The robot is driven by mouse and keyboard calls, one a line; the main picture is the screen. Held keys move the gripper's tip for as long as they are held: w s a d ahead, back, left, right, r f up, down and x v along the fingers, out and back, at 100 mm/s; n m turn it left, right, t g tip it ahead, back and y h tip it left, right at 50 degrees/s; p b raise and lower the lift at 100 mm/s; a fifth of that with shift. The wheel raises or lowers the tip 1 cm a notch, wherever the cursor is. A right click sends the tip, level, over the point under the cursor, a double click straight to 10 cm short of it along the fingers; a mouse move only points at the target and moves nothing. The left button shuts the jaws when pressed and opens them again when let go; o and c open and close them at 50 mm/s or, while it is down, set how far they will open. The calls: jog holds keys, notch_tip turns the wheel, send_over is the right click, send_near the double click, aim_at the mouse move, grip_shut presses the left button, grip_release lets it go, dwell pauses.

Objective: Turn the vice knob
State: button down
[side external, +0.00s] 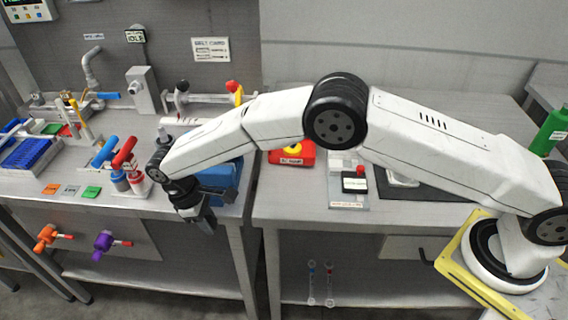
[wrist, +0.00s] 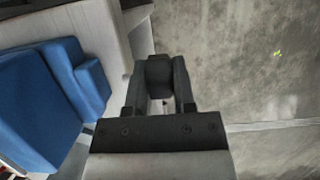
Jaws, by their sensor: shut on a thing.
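The blue vice (side external: 228,172) sits at the front right edge of the left bench, partly hidden behind my wrist. Its blue body also shows at the left of the wrist view (wrist: 42,105). My gripper (side external: 206,224) is just in front of the bench edge, below and beside the vice. In the wrist view my gripper (wrist: 160,72) has one finger on each side of a dark, rounded knob (wrist: 159,77) and is shut on it. The side view hides the knob behind my gripper, and its link to the vice is hidden too.
Red and blue handled valves (side external: 122,160) stand left of my wrist on the bench. Orange (side external: 45,237) and purple (side external: 104,244) valves stick out from the panel below. A red emergency-stop box (side external: 292,153) is on the right bench. The floor in front is clear.

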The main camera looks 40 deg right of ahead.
jog(key=shift+w+a+g+h, duration=0.1)
jog(key=shift+g+h, duration=0.8)
dwell(0.5)
jog(key=shift+c, duration=2.2)
grip_release()
jog(key=shift+r, duration=0.2)
jog(key=shift+r, duration=1.45)
jog(key=s+d+r, duration=0.6)
jog(key=s+r, duration=0.3)
jog(key=s, duration=0.3)
jog(key=shift+s+d+r, duration=0.2)
jog(key=shift+s+r, duration=0.1)
jog(key=shift+r, duration=0.1)
